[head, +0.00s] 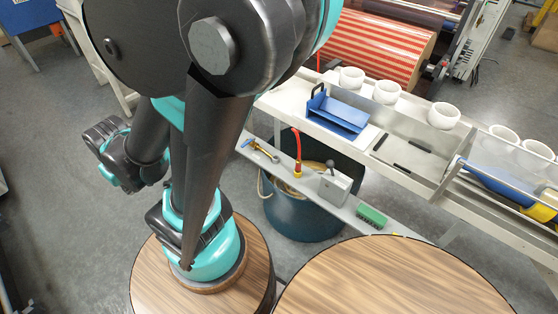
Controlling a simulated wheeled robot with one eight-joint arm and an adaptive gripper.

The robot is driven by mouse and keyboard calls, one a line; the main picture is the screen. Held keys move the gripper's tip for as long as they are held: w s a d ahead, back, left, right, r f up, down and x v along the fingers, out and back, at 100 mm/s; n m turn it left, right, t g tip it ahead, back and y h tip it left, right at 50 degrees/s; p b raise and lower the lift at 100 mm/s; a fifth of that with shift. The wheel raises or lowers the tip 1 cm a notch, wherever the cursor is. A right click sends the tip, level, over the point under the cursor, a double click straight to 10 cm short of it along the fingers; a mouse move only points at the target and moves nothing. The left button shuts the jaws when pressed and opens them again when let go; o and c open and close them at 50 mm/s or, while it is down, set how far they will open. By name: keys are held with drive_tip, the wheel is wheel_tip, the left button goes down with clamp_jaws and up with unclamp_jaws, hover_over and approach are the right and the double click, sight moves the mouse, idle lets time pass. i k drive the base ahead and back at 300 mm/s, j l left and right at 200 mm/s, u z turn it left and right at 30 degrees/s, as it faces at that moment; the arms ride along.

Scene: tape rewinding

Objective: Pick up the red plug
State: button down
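A thin red piece with a yellow lower end (297,152) stands nearly upright at the narrow grey ledge; it is the only thing I see that fits the red plug. It is between a yellow-and-blue tool (262,151) on its left and a grey box with a dark knob (335,186) on its right. My dark and teal arm fills the left and upper middle of the head view, left of the red piece and apart from it in the picture. I cannot make out my gripper or its fingers.
A green block (371,216) lies farther right on the grey ledge (310,189). A dark teal bin (300,220) is beneath it. Behind are a blue tray (338,116), several white rolls (444,116) and a red-and-yellow striped roll (370,50). A round wooden top (390,280) is in front.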

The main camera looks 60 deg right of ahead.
sight(298, 162)
drive_tip(key=i+z, duration=0.25)
drive_tip(key=i+j+z, duration=0.25)
drive_tip(key=i+z, duration=0.15)
drive_tip(key=z, duration=0.25)
drive_tip(key=i+j+z, duration=0.1)
drive_tip(key=z, duration=0.3)
drive_tip(key=i+j+z, duration=0.1)
drive_tip(key=z, duration=0.3)
drive_tip(key=i+j+z, duration=0.1)
drive_tip(key=j+z, duration=0.3)
drive_tip(key=i+j+z, duration=0.1)
drive_tip(key=j+z, duration=0.15)
drive_tip(key=z, duration=0.2)
drive_tip(key=j+z, duration=0.25)
drive_tip(key=z, duration=0.2)
drive_tip(key=j+z, duration=0.65)
drive_tip(key=z, duration=0.2)
drive_tip(key=k+j+z, duration=0.4)
drive_tip(key=j+z, duration=0.2)
